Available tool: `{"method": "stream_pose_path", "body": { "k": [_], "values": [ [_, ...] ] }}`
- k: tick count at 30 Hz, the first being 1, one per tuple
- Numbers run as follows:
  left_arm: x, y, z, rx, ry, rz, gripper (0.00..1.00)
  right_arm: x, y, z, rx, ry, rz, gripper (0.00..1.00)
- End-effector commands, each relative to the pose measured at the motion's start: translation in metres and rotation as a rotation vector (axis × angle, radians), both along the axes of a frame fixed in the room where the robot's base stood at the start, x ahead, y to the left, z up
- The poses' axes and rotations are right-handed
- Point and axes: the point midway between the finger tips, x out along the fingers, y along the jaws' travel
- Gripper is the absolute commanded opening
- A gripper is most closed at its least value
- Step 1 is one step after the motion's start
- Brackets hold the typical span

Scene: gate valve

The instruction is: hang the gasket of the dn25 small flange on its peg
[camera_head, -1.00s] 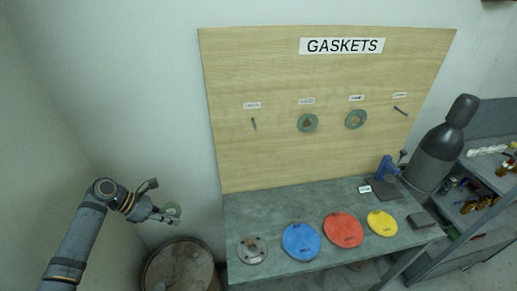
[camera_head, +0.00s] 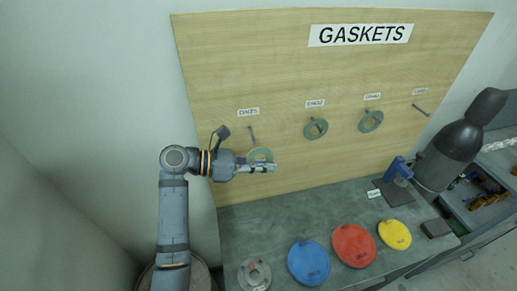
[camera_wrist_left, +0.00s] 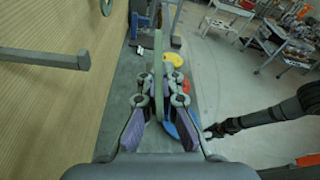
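My left gripper (camera_head: 270,167) is shut on a green ring gasket (camera_head: 261,155), held in front of the board just below the leftmost peg (camera_head: 251,134). The label above that peg seems to read DN25. In the left wrist view the gasket (camera_wrist_left: 158,60) stands upright, edge-on, between the fingertips. A grey peg (camera_wrist_left: 45,58) with an upturned tip juts from the board at left, apart from the gasket. The gasket's hole is partly hidden in the head view. My right gripper (camera_wrist_left: 213,131) shows small at the right of the wrist view; its opening is unclear.
The wooden board (camera_head: 215,60) has two hung green gaskets (camera_head: 316,128) and (camera_head: 371,121), and a bare far-right peg (camera_head: 420,109). On the table (camera_head: 330,210) lie a grey flange (camera_head: 254,274) and blue, red and yellow discs. A dark cylinder (camera_head: 455,150) stands at right.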

Motion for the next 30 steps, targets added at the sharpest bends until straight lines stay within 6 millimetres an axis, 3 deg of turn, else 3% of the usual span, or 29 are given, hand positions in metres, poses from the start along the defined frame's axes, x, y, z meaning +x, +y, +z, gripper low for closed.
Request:
{"method": "stream_pose_path", "body": {
  "k": [4, 10, 14, 17, 21, 24, 30],
  "values": [
    [0.000, -0.001, 0.001, -0.004, -0.001, -0.001, 0.00, 0.004, 0.001, 0.000, 0.000, -0.006, -0.001, 0.40],
    [0.006, 0.001, -0.001, -0.001, -0.001, -0.002, 0.00, -0.043, -0.001, -0.003, -0.002, 0.065, -0.002, 0.40],
    [0.015, 0.003, -0.002, 0.000, -0.001, -0.001, 0.00, -0.058, -0.003, -0.003, -0.004, 0.086, -0.002, 0.40],
    [0.022, 0.005, -0.002, -0.001, 0.000, -0.001, 0.00, -0.048, -0.003, -0.003, -0.004, 0.071, -0.002, 0.40],
    [0.032, 0.006, -0.003, -0.001, -0.001, -0.001, 0.00, -0.013, -0.002, 0.000, -0.003, 0.016, 0.000, 0.40],
    [0.039, 0.008, -0.004, 0.000, -0.001, -0.001, 0.00, -0.001, -0.002, 0.000, -0.003, -0.001, 0.001, 0.40],
    [0.053, 0.010, -0.006, -0.001, -0.001, -0.001, 0.00, -0.020, -0.002, -0.003, -0.003, 0.028, 0.000, 0.40]
  ]
}}
